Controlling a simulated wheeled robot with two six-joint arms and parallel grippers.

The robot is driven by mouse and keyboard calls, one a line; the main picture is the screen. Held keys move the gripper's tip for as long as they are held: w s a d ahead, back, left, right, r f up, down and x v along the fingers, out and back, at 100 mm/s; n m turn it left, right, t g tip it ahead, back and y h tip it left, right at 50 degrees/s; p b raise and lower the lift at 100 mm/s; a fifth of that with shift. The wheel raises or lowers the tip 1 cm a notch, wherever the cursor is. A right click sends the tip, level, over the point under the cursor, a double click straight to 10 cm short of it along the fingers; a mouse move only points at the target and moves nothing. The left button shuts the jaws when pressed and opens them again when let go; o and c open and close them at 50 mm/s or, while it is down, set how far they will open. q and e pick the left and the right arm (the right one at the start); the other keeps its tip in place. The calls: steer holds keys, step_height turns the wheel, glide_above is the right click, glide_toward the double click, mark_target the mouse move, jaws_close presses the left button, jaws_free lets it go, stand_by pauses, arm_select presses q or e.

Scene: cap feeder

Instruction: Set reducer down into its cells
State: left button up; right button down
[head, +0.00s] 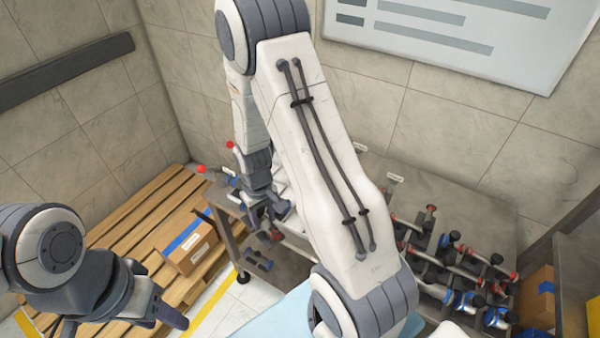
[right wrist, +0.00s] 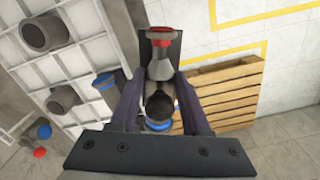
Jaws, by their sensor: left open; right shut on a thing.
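My right gripper (right wrist: 160,78) is shut on the reducer (right wrist: 160,68), a grey tapered fitting with a red band at its far end. A dark round part with a blue ring (right wrist: 157,125) shows between the fingers nearer the palm; I cannot tell whether it belongs to the same piece. White-walled cells (right wrist: 88,60) lie left of the gripper in the right wrist view, and the reducer is apart from them. In the head view my right gripper (head: 268,215) is at the table's left end, its load partly hidden. My left gripper (head: 172,322) is open and empty.
Grey fittings (right wrist: 45,33) stand in some cells. More red- and blue-banded fittings (head: 462,270) crowd the right of the grey table (head: 420,185). A wooden pallet (head: 130,215) with a cardboard box (head: 190,245) lies at left. My right arm hides the table's middle.

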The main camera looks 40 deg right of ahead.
steer(key=s+d+r+n+p, duration=0.1)
steer(key=d+r+p, duration=0.1)
steer(key=d, duration=0.5)
steer(key=s+d+r+n+p, duration=0.1)
steer(key=d+r, duration=0.2)
steer(key=d, duration=0.5)
steer(key=shift+s+a+f+b, duration=0.1)
steer(key=shift+a+f+b, duration=0.05)
steer(key=shift+f+b, duration=5.25)
steer(key=shift+f+p, duration=0.6)
steer(key=shift+f, duration=0.05)
steer(key=shift+c, duration=1.4)
jaws_free()
step_height(320, 180, up, 10)
steer(key=shift+r+b, duration=0.25)
steer(key=shift+b, duration=0.05)
